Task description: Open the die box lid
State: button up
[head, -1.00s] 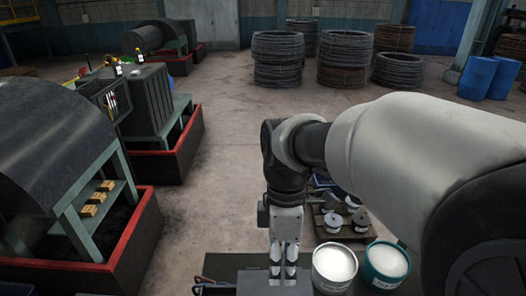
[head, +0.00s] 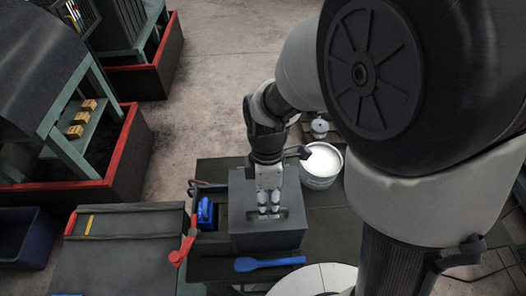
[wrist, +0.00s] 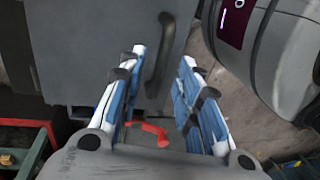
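The die box (head: 268,240) is a dark grey box on the dark bench in the head view. Its flat lid (head: 240,200) looks closed and carries a dark bar handle (head: 284,214). My gripper (head: 268,211) points down over the lid at the handle. In the wrist view the gripper (wrist: 163,58) is open, with the handle (wrist: 157,60) showing between its two fingertips and the lid (wrist: 85,45) behind. I cannot tell whether the fingers touch the handle.
A red lever (head: 183,249) and a blue object (head: 205,212) are left of the box. A blue scoop-like tool (head: 268,262) lies in front of it. A white-filled bucket (head: 321,165) stands behind right. A grey rounded body (wrist: 275,50) is close on the right in the wrist view.

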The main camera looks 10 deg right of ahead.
jog(key=shift+s+f, duration=0.15)
jog(key=shift+f, duration=0.6)
jog(key=shift+c, duration=0.2)
grip_shut()
